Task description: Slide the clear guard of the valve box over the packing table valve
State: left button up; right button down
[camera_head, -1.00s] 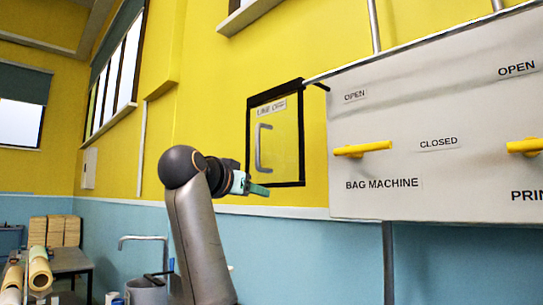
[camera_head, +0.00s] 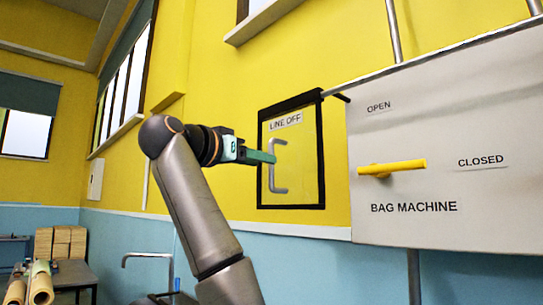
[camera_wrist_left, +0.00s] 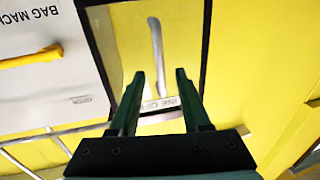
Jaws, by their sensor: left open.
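The clear guard (camera_head: 303,165) is a see-through panel in a black frame, labelled LINE OFF, at the left end of the grey valve box (camera_head: 445,130). Its grey bar handle (camera_head: 283,167) stands upright on the panel. My left gripper (camera_head: 274,158) is open, its fingertips near the handle in the head view. In the left wrist view, upside down, the open fingers (camera_wrist_left: 159,76) point at the guard, with the handle (camera_wrist_left: 156,50) beyond and between their tips. I cannot tell whether they touch it. No valve labelled packing table shows. My right gripper is out of view.
A yellow valve handle (camera_head: 392,168) labelled BAG MACHINE lies level on the box, beside the word CLOSED. Pipes run above and below the box. A sink tap (camera_head: 148,256) and a table with rolls (camera_head: 40,275) are at lower left.

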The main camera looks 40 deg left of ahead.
aim_at(271, 183)
pick_arm(q)
jog(key=w, duration=0.1)
jog(key=w+p, duration=0.1)
jog(key=w, duration=0.3)
jog(key=shift+a, duration=0.3)
grip_shut()
dwell(1.1)
